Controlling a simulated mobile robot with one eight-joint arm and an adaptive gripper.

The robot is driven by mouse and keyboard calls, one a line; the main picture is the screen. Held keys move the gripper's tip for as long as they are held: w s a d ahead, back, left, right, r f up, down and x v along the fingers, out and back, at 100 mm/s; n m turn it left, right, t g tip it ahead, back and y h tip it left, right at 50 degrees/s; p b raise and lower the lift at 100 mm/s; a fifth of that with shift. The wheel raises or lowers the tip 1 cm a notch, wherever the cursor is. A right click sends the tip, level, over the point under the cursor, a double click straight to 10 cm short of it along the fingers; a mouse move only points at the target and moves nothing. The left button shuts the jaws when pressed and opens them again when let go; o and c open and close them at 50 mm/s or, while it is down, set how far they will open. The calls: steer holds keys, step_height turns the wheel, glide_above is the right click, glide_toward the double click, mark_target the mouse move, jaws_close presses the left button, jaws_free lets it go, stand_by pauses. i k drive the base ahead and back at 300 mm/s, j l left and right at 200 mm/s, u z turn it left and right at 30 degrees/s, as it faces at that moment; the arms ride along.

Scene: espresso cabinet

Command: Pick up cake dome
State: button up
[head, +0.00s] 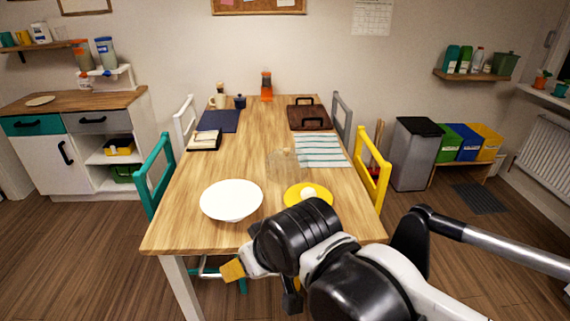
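A clear, see-through shape (286,165), which looks like the cake dome, stands on the wooden table right of the middle, next to the striped cloth. Its outline is faint, so its exact form is hard to make out. My gripper (258,283) is at the table's near edge, well in front of the dome and apart from it. A yellow fingertip shows at its left; the rest is largely hidden by my arm, so its opening is unclear.
A white bowl (231,201) and a yellow plate (294,198) with a white item stand on the near table (178,229). Teal (153,175) and yellow chairs (374,175) flank the table.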

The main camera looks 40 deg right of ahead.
mark_target(286, 166)
steer(key=i+l+z, duration=0.15)
steer(key=i+z, duration=0.9)
steer(key=i+j, duration=0.05)
